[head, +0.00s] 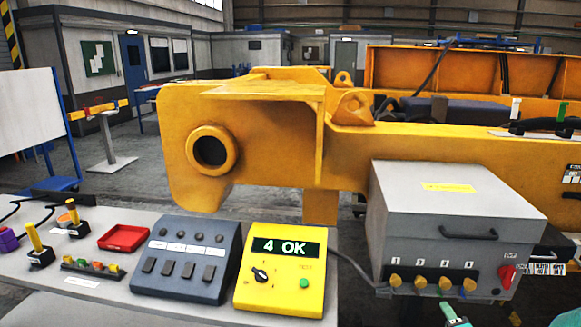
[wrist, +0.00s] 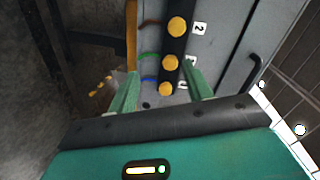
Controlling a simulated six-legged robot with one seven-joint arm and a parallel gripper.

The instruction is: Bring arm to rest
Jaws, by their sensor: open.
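My gripper (head: 460,310) shows only in part at the bottom right of the head view, low in front of the grey box (head: 455,205). In the wrist view my gripper (wrist: 162,75) has its two green fingers apart. Nothing is held between them. Beyond them is the box's dark strip with a row of yellow knobs (wrist: 177,27). Brown, green and blue wires run to the strip. The fingers appear near the lower knobs; I cannot tell whether they touch anything. Most of my arm is out of the head view.
A yellow tester (head: 283,270) reads "4 OK", beside a dark button console (head: 187,262). A large yellow casting (head: 260,130) stands behind. A red switch (head: 507,276) is on the box's right.

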